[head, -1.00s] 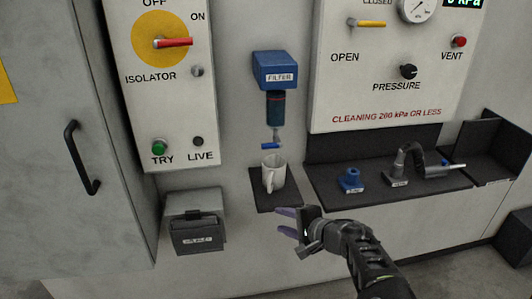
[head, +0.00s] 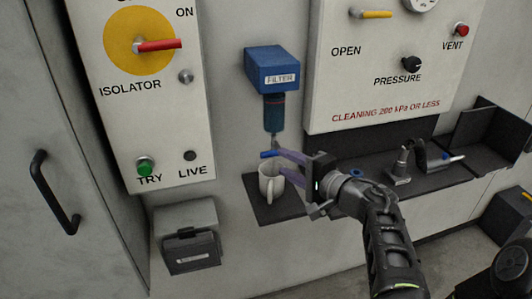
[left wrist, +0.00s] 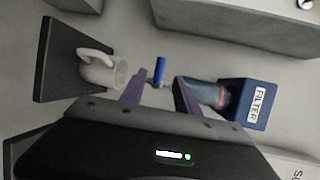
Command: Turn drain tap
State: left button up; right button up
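The drain tap's blue handle (head: 267,154) sits under the blue FILTER unit (head: 270,68), above a white mug (head: 268,187). My left gripper (head: 278,161) is open, its purple fingers pointing at the tap from the right. In the left wrist view the blue handle (left wrist: 159,70) shows in the gap between the two spread fingertips (left wrist: 157,84), just ahead of them. I cannot tell whether a finger touches it. The mug (left wrist: 108,70) is to the left there and the filter (left wrist: 247,103) to the right. My right gripper is not in view.
The mug stands on a dark shelf (head: 280,211). The isolator panel (head: 140,100) and a grey box (head: 187,240) are on the left.

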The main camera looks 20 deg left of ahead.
aim_at(270, 156)
pick_arm(q)
jog(key=p+x, duration=0.1)
jog(key=x, duration=0.6)
jog(key=shift+p, duration=0.35)
jog(key=shift+w+a+f, duration=0.15)
jog(key=shift+w+a, duration=0.1)
jog(key=shift+a, duration=0.1)
jog(key=shift+c, duration=0.4)
grip_shut()
